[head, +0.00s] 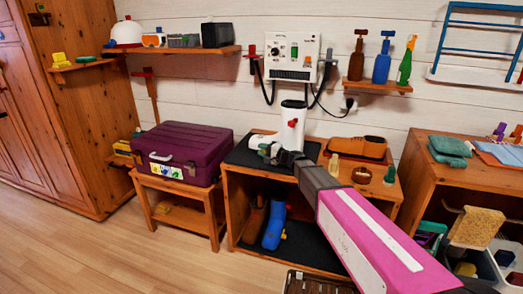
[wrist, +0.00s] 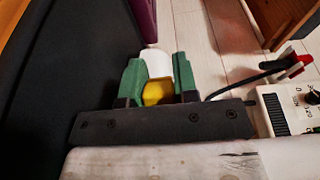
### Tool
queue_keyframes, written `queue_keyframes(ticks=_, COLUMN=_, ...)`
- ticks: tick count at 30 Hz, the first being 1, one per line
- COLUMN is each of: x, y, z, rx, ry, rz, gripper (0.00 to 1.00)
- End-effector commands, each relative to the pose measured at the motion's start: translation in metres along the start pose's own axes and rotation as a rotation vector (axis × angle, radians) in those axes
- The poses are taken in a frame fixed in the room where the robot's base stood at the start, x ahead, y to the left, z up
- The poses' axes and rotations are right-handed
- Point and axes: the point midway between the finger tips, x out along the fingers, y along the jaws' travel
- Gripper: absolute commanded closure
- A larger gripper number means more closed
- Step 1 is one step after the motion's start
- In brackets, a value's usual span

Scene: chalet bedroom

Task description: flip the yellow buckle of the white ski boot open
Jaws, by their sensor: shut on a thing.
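The white ski boot (head: 293,115) stands upright on the dark top of the wooden bench, with a small red mark on its shaft. My gripper (head: 268,149) is low at the boot's front, and part of the boot is hidden behind my arm. In the wrist view, my gripper's green fingers (wrist: 158,76) are on either side of the yellow buckle (wrist: 158,93) and are shut on it. A white piece (wrist: 156,61) shows just beyond the yellow. The buckle is hidden in the head view, and its angle is hard to tell.
A purple case (head: 185,150) stands on a small table to the left. A white wall unit (head: 293,55) with hanging black cables is behind. Bottles (head: 381,62) stand on a shelf. Floor at left is clear.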

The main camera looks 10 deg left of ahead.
Motion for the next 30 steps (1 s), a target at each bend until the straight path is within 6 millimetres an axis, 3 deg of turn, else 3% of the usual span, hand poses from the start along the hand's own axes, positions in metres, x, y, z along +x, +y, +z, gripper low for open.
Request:
queue_keyframes(ticks=6, x=-0.0059, y=0.0002, z=0.0009, rx=0.001, ry=-0.118, rz=0.001, gripper=0.96)
queue_keyframes(ticks=17, x=-0.0078, y=0.0003, z=0.0025, rx=0.001, ry=-0.139, rz=0.001, gripper=0.96)
queue_keyframes(ticks=18, x=-0.0079, y=0.0003, z=0.0025, rx=0.001, ry=-0.139, rz=0.001, gripper=0.69)
queue_keyframes(ticks=20, x=-0.0079, y=0.0003, z=0.0025, rx=0.001, ry=-0.139, rz=0.001, gripper=0.5)
queue_keyframes(ticks=30, x=-0.0091, y=0.0001, z=0.0025, rx=0.001, ry=-0.138, rz=0.001, gripper=0.47)
